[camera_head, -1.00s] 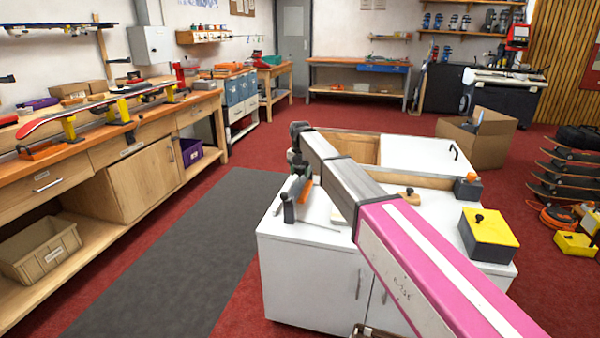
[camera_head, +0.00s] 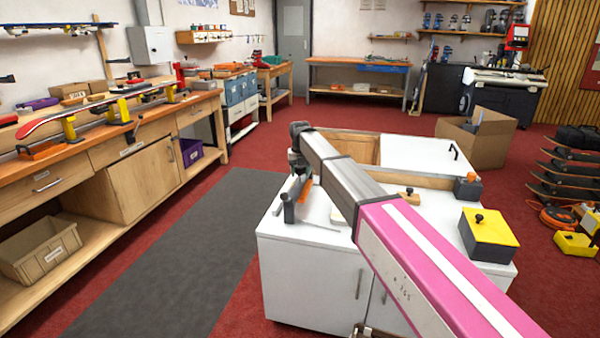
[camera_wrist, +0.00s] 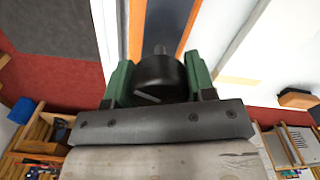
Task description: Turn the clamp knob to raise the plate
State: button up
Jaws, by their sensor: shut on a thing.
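The clamp knob (camera_wrist: 163,82) is a black round knob with a pale line on its face, seen in the wrist view. My gripper (camera_wrist: 160,76) has its green fingers on both sides of the knob and is shut on it. Beyond the knob, a grey strip with orange edges (camera_wrist: 183,22) runs away from it. In the head view, my gripper is at the far end of my arm, above the left part of the white cabinet, and the knob is hidden. A dark upright post (camera_head: 288,208) and an orange part stand below. I cannot clearly tell the plate apart.
The white cabinet top (camera_head: 312,238) also bears a yellow box with a black knob (camera_head: 489,232) and a small dark block (camera_head: 467,188) at right. A long workbench (camera_head: 105,140) stands at left. A dark floor mat (camera_head: 190,250) lies clear between them.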

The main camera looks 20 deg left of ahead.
jog(key=shift+f, duration=0.1)
jog(key=o, duration=0.9)
jog(key=shift+o, duration=0.2)
notch_tip(320, 180, up, 11)
jog(key=shift+f, duration=0.1)
